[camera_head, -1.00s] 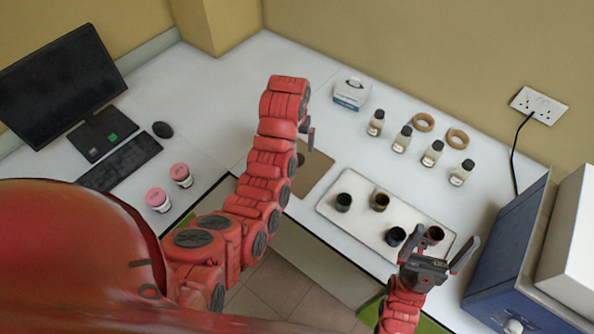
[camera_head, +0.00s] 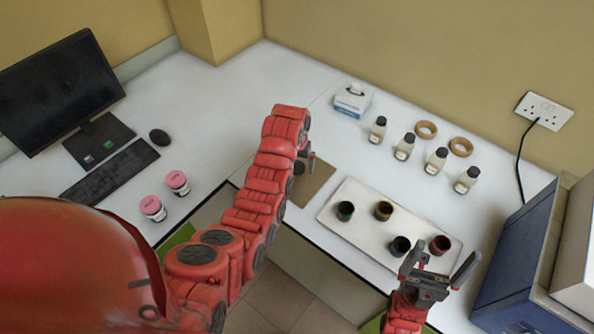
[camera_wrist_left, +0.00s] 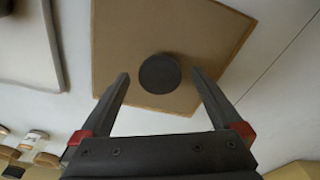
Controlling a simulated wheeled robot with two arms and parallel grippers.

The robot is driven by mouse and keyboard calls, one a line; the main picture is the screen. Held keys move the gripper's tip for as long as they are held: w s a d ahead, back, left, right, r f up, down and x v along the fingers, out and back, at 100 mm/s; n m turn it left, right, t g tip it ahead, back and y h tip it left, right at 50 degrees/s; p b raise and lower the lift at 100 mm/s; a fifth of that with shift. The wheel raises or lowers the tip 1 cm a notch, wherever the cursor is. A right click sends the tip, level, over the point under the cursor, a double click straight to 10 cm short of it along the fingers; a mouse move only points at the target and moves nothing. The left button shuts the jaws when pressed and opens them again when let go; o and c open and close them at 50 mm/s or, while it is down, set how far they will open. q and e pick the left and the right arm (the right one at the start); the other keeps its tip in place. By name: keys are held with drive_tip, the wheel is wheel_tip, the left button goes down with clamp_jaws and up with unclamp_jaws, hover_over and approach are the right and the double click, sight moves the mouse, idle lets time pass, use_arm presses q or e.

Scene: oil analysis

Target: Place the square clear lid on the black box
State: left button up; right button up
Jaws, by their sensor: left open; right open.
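I cannot make out a square clear lid or a black box in either view. A round black disc (camera_wrist_left: 160,74) lies on a square brown mat (camera_wrist_left: 118,40) in the left wrist view. The mat (camera_head: 318,184) also shows in the head view, partly hidden by my left arm. My left gripper (camera_head: 310,160) is above the mat. In the left wrist view its fingers (camera_wrist_left: 161,76) are open and on either side of the disc, with nothing between them touching. My right gripper (camera_head: 441,258) is open and empty, near the front right end of a white tray.
The white tray (camera_head: 372,228) holds several small dark cups. Several bottles (camera_head: 404,147) and two tan rings (camera_head: 426,130) stand behind it. A tissue box (camera_head: 352,100) is at the back. Pink-lidded jars (camera_head: 177,183) stand at left; a blue machine (camera_head: 520,262) is at right.

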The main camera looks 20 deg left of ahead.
use_arm(q)
clamp_jaws()
idle(0.4)
